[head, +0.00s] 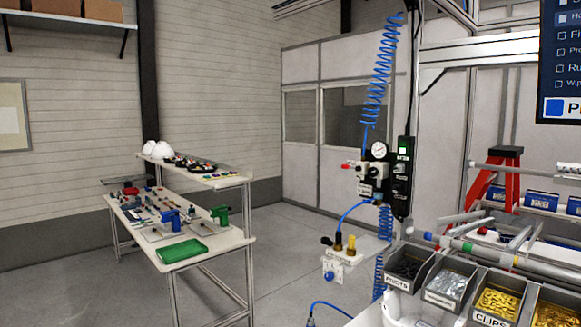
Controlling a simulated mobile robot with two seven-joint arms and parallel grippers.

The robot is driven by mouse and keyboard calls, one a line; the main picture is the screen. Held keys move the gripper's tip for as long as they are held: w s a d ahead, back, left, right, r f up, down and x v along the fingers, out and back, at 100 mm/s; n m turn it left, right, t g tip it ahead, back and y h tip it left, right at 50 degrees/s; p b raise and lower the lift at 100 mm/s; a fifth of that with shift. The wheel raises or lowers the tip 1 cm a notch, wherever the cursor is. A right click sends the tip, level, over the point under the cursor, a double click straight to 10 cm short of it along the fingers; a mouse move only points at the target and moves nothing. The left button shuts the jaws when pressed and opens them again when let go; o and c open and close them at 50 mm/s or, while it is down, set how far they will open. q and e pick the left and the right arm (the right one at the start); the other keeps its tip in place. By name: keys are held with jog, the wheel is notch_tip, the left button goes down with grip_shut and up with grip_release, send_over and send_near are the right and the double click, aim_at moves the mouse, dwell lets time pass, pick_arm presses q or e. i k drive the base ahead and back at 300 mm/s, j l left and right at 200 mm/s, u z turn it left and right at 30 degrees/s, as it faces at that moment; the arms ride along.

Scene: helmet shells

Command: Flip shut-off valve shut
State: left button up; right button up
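An air-supply unit (372,175) with a round gauge (379,149) and a dark box with a lit green display (403,153) hangs at the right of centre. A small red piece (346,166) sticks out on its left side; it may be the shut-off valve's handle, but it is too small to tell its position. Below it, a pale bracket (350,255) carries brass fittings (351,244) and a blue knob (330,276). Neither of my grippers is in view.
Coiled blue hoses (377,85) hang above and below the unit. Labelled bins (452,278) of small parts stand at the lower right. The floor between (285,255) is clear.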

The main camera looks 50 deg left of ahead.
aim_at(358, 168)
jog(key=j+u, duration=0.3)
jog(key=j, duration=0.25)
jog(key=i+j+u, duration=0.25)
jog(key=j, duration=0.55)
jog(key=i+j, duration=0.15)
jog(key=j, duration=0.25)
jog(key=j+u, duration=0.1)
jog(key=j, duration=0.25)
jog(key=i+j+u, duration=0.15)
jog(key=u, duration=0.25)
jog(key=i+j+u, duration=0.15)
jog(key=j+u, duration=0.2)
jog(key=i+j+u, duration=0.1)
jog(key=u, duration=0.3)
jog(key=i, duration=0.1)
